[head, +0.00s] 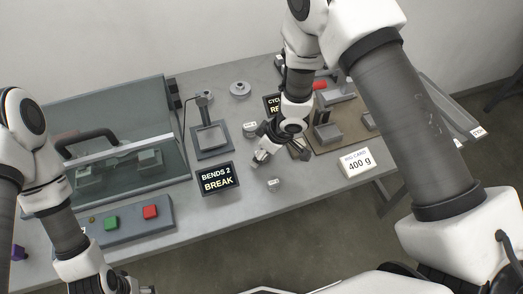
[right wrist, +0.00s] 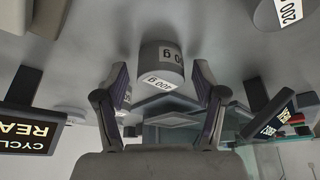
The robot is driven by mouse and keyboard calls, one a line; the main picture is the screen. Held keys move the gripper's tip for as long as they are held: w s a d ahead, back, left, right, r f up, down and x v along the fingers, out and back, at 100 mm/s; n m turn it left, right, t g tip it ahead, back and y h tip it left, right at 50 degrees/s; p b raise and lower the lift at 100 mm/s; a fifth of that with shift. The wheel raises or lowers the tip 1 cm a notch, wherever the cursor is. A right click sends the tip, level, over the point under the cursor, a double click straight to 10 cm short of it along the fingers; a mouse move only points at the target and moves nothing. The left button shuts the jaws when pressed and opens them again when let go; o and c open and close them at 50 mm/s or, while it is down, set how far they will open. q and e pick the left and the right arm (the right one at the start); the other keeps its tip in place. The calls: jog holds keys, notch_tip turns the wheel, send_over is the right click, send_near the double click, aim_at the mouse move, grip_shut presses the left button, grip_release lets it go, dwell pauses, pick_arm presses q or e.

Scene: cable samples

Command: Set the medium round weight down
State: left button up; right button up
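The medium round weight (head: 249,128) is a grey cylinder with a white label, upright on the table in the head view. In the right wrist view the weight (right wrist: 162,62) reads 400 g and shows between the fingertips. My right gripper (head: 258,145) is low over the table beside the weight. In the right wrist view its fingers (right wrist: 162,80) are spread, with a gap on each side of the weight.
A smaller weight (head: 273,184), labelled 200 g in the right wrist view (right wrist: 287,12), stands in front. A larger round weight (head: 240,88) stands behind. The balance (head: 211,140), BENDS 2 BREAK sign (head: 217,179), 400 g card (head: 356,162) and brown board (head: 340,137) surround the area.

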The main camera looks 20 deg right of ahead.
jog(key=p+v, duration=0.2)
jog(key=v, duration=1)
jog(key=shift+r+p, duration=0.2)
jog(key=shift+p, duration=0.1)
dwell(0.8)
